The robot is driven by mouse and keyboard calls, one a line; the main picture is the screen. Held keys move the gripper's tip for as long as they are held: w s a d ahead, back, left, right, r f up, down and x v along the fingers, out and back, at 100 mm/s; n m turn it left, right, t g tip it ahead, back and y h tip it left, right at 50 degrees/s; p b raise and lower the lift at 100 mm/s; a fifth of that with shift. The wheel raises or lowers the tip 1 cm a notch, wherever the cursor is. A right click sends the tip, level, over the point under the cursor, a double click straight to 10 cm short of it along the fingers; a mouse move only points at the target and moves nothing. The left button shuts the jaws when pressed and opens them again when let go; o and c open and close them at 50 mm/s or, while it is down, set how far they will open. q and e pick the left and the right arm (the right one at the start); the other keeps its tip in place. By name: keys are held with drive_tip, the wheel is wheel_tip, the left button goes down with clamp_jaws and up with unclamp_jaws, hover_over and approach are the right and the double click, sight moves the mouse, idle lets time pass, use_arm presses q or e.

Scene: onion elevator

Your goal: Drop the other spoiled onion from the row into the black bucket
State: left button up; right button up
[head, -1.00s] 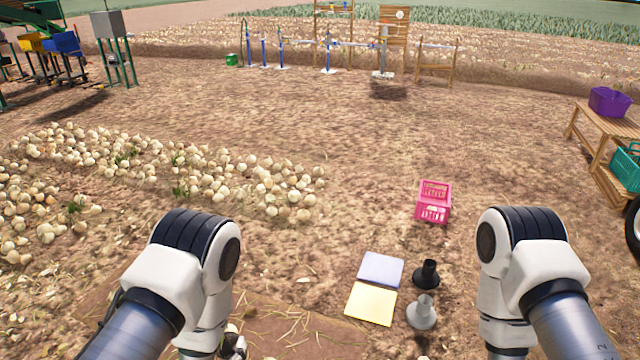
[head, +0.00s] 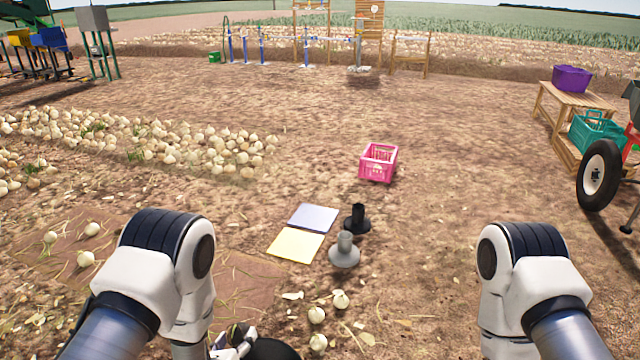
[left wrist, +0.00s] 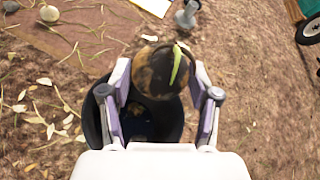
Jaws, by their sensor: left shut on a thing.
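The spoiled onion (left wrist: 158,75), dark brown with a green shoot, is held between the fingers of my left gripper (left wrist: 160,80). In the left wrist view it is above the far side of the black bucket (left wrist: 172,128). A dark, blotchy shape lies in the bucket's shadowed inside; I cannot tell what it is. In the head view the black bucket (head: 275,350) shows only partly at the bottom edge, beside my left gripper (head: 235,347). The held onion cannot be made out there. My right arm is seen, but its gripper is not.
Several pale onions (head: 316,315) lie on the soil near the bucket. Blue and yellow panels (head: 296,246), a grey stand (head: 344,252) and a black stand (head: 356,219) are ahead. A pink crate (head: 378,164) stands beyond. A wooden bench (head: 575,95) is at right.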

use_arm(q)
drive_tip(key=w+f+b, duration=0.3)
drive_tip(key=f+b, duration=1.1)
drive_tip(key=f, duration=0.4)
drive_tip(key=shift+d+f+m+h+b, duration=0.15)
drive_tip(key=shift+f+m+h+b, duration=0.15)
drive_tip(key=shift+h+b, duration=0.1)
use_arm(e)
wheel_tip(320, 180, down, 18)
drive_tip(key=shift+w+f, duration=0.15)
drive_tip(key=shift+f, duration=0.05)
